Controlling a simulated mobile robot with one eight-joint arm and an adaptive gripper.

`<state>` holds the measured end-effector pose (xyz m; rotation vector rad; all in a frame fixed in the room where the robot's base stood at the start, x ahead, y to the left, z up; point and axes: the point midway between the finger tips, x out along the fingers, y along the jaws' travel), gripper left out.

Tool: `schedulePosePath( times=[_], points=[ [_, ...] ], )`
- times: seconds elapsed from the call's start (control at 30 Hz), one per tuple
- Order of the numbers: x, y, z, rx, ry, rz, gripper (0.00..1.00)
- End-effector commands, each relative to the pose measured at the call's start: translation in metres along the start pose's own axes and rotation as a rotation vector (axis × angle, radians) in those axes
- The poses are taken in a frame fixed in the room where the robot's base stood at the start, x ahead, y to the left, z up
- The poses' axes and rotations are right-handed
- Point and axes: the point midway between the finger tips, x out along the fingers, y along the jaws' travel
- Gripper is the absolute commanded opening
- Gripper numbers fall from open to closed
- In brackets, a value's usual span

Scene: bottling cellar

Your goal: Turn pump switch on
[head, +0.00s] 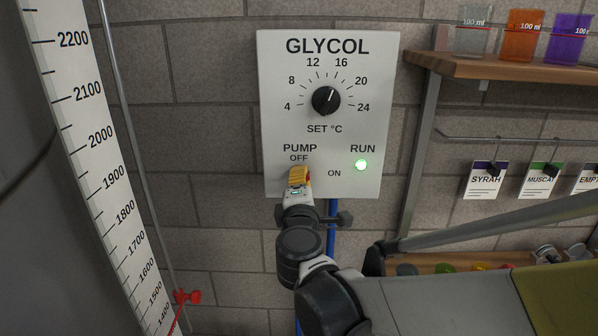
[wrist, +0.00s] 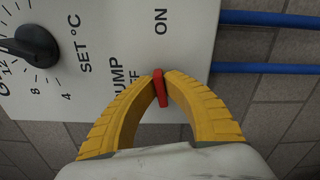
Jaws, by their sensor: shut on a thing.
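The white GLYCOL panel (head: 275,125) hangs on the brick wall and also shows, turned sideways, in the wrist view (wrist: 200,50). My gripper (head: 299,176) is at the panel's lower left, by the PUMP and OFF labels. In the wrist view its yellow fingers (wrist: 160,82) are closed around the red pump switch (wrist: 160,89). The switch is mostly hidden behind my fingers in the head view. Whether its lever is at OFF or ON I cannot tell. The ON label is to the right of my gripper. The green RUN lamp (head: 361,165) is lit.
A black SET °C dial (head: 326,100) is above the switch. Blue pipes (wrist: 265,68) run below the panel. A shelf (head: 500,68) with coloured beakers and hanging labels is at the right. A tall scale (head: 95,140) stands at the left.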

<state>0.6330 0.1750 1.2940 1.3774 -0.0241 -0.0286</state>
Motion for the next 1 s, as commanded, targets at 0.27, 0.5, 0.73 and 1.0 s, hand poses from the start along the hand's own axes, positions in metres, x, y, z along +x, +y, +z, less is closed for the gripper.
schedulePosePath(
  times=[0.27, 0.5, 0.73, 1.0],
  points=[
    [0.0004, -0.0005, -0.0004, 0.144, 0.001, 0.0, 0.0],
    [0.0004, -0.0008, -0.0005, 0.2, 0.001, 0.001, 0.0],
    [0.0005, -0.0008, -0.0005, 0.209, 0.001, 0.001, 0.0],
    [0.0004, -0.0007, -0.0006, 0.208, 0.001, 0.0, 0.22]
  ],
)
